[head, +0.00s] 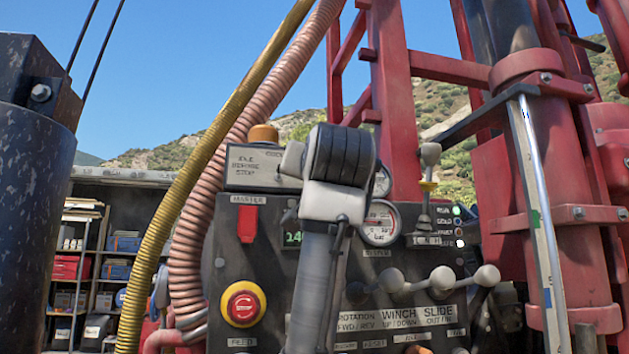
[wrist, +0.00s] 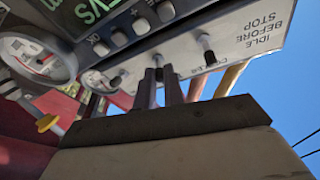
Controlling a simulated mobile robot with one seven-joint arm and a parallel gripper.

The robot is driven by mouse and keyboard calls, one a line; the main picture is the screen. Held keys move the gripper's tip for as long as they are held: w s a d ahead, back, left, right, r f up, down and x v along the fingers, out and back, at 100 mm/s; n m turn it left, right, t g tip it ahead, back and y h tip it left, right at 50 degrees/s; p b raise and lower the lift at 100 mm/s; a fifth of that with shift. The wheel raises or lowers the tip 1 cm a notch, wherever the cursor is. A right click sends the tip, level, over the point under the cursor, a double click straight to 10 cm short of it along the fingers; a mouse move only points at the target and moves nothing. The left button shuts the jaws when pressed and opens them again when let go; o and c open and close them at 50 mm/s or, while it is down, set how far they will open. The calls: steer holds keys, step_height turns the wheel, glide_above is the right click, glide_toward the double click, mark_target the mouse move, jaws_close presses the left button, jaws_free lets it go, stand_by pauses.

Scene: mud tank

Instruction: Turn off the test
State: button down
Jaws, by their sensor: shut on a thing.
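My gripper (wrist: 160,76) is at the control panel (wrist: 235,38) in the wrist view. Its two dark fingers are close together, shut on a small toggle switch (wrist: 168,69), which they mostly cover. A similar dark toggle (wrist: 206,52) stands to one side of the fingers and another toggle (wrist: 118,79) to the other. I cannot read the word test by the held switch, nor tell which way its lever points. In the head view my wrist hides the fingers and this part of the panel (head: 270,318).
A red emergency button (head: 243,304), a red master switch (head: 247,222), a round gauge (head: 381,222) and several ball-ended levers (head: 442,280) crowd the panel. A yellow hose (head: 160,225) and a pink hose (head: 195,220) run on the left; a red mast (head: 395,100) stands behind.

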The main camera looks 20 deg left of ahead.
steer(key=shift+w+a+f+m+t+y+b, duration=0.1)
steer(key=shift+f+m+t+y+b, duration=0.1)
steer(key=shift+f+t+y+b, duration=0.45)
steer(key=shift+w+d+m+t+h+b, duration=0.1)
steer(key=shift+m+t+b, duration=0.2)
steer(key=shift+t, duration=0.8)
steer(key=shift+a+f+m+t+y+b, duration=0.1)
steer(key=shift+f+t+y+b, duration=0.25)
steer(key=shift+t+b, duration=0.35)
steer(key=shift+t, duration=0.35)
steer(key=c, duration=1.5)
jaws_free()
steer(key=b+v, duration=0.6)
steer(key=v, duration=0.7)
steer(key=shift+s+f, duration=0.2)
steer(key=shift+s, duration=0.15)
